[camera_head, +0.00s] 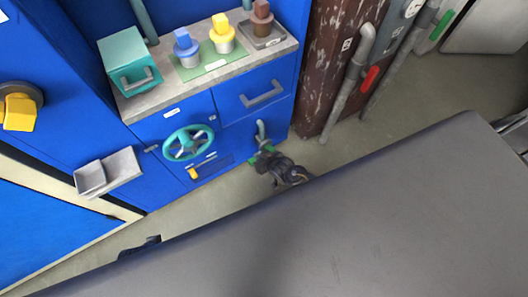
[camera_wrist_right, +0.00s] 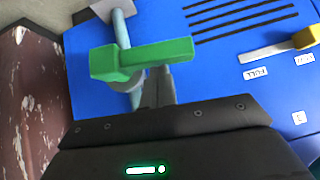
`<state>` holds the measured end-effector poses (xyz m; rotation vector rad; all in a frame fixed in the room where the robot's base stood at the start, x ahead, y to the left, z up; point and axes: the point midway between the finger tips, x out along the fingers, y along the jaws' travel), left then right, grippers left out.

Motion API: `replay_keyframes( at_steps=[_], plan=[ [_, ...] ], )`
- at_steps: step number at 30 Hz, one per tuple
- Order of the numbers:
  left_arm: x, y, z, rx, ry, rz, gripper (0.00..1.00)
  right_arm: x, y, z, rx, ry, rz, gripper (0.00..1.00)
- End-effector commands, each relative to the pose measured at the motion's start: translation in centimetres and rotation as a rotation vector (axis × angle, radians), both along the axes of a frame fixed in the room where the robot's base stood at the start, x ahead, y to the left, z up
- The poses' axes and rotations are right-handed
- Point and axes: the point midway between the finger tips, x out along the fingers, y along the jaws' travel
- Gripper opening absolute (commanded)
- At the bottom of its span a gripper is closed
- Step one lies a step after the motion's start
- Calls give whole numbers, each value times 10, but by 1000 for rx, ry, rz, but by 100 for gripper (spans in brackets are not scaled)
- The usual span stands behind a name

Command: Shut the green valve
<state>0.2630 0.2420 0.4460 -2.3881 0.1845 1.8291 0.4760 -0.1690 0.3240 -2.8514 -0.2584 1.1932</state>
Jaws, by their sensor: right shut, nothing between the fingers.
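The green valve (camera_head: 267,151) sits low on the blue cabinet front, on a short grey-blue pipe (camera_head: 261,130). In the right wrist view its green lever (camera_wrist_right: 150,57) lies crosswise over the pipe (camera_wrist_right: 121,30), its long arm pointing right. My right gripper (camera_head: 270,162) is at the valve and partly covers it in the head view. Its fingers (camera_wrist_right: 160,80) are shut and empty, right beside the lever; I cannot tell whether they touch it. A dark part at the lower left (camera_head: 140,248) may be my left gripper; its jaws cannot be made out.
A teal handwheel (camera_head: 188,142) and a yellow-ended lever (camera_head: 195,173) are left of the valve; the lever also shows in the wrist view (camera_wrist_right: 303,38). A drawer handle (camera_head: 263,94) is above. Pipes with a red handle (camera_head: 369,79) and another green handle (camera_head: 442,25) stand right.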

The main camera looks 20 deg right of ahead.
Motion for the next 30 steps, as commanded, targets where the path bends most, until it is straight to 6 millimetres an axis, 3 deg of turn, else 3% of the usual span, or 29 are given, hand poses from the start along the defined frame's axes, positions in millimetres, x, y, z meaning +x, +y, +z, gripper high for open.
replay_keyframes(
  at_steps=[30],
  plan=[
    [0,0,4,-1,-3,1,0,-2,6,-10,-16,1,0,0]
  ],
)
